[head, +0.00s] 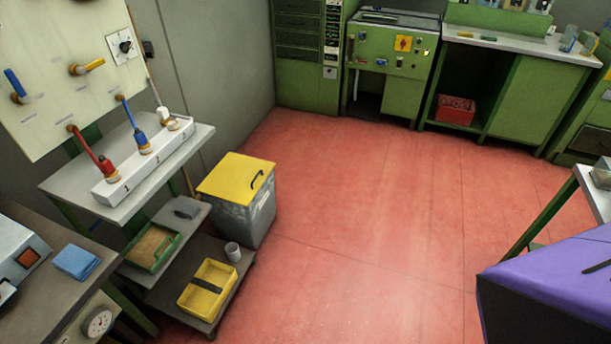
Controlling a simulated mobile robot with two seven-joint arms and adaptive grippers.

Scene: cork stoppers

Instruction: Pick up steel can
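A small grey metal-looking can (233,251) stands upright on the low grey shelf (238,282) at the lower left. It is beside a yellow tray (207,290) and in front of a grey bin with a yellow lid (236,178). Another grey container (602,172) is partly cut off at the right edge, on a light tabletop; I cannot tell exactly what it is. Neither of my grippers is in view.
Right: a purple-topped object (560,272). Back: green cabinets (392,62) and a red box (456,110). The red floor (370,210) between is clear.

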